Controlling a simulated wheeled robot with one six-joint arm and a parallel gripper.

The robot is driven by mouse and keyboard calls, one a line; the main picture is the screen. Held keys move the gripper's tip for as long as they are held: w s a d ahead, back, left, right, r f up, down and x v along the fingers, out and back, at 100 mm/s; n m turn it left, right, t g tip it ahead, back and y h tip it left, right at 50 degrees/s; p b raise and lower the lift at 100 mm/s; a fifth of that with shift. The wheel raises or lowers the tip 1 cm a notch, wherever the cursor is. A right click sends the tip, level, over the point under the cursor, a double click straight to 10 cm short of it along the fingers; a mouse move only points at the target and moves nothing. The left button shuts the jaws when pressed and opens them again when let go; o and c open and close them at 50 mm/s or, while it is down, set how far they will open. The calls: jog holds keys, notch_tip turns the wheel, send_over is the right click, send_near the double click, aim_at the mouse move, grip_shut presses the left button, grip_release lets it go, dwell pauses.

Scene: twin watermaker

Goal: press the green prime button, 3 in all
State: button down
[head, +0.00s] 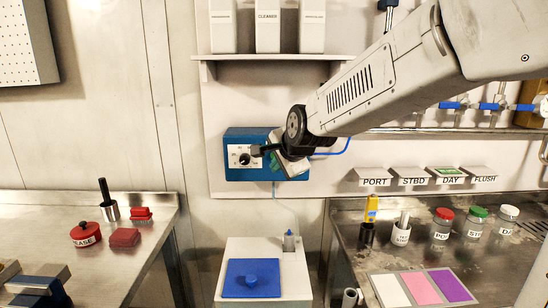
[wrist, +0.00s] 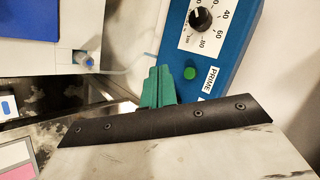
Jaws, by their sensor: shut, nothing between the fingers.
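A blue control box (head: 232,138) is fixed to the wall, with a white dial panel and black knob (head: 244,159) on its left part. In the wrist view the box (wrist: 233,62) carries the green prime button (wrist: 190,73), beside a white PRIME label (wrist: 211,79). My gripper (wrist: 157,72) has green fingers, shut and empty. The fingertips are just left of the button in the wrist view, with a small visible gap; depth is hard to judge. In the head view my gripper (head: 276,167) is in front of the box's right part, and the wrist hides the button.
A shelf (head: 270,57) with white containers is above. A white cabinet (head: 232,250) with a blue lid (head: 252,278) stands below. Steel counters (head: 150,245) with jars and tools lie on both sides. A blue hose (head: 340,150) runs right of the box.

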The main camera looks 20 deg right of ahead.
jog(key=s, duration=0.1)
jog(key=s+a, duration=0.1)
jog(key=s, duration=0.1)
jog(key=shift+s, duration=0.3)
jog(key=w+d, duration=0.2)
jog(key=w, duration=0.6)
jog(key=shift+w+d, duration=0.2)
jog(key=shift+d, duration=0.1)
jog(key=shift+w, duration=0.15)
dwell(1.8)
jog(key=shift+w+d, duration=0.15)
jog(key=shift+w, duration=0.1)
jog(key=shift+w+d, duration=0.1)
jog(key=shift+w, duration=0.3)
dwell(0.7)
jog(key=shift+s, duration=0.1)
jog(key=shift+s+a, duration=0.25)
jog(key=shift+s, duration=0.45)
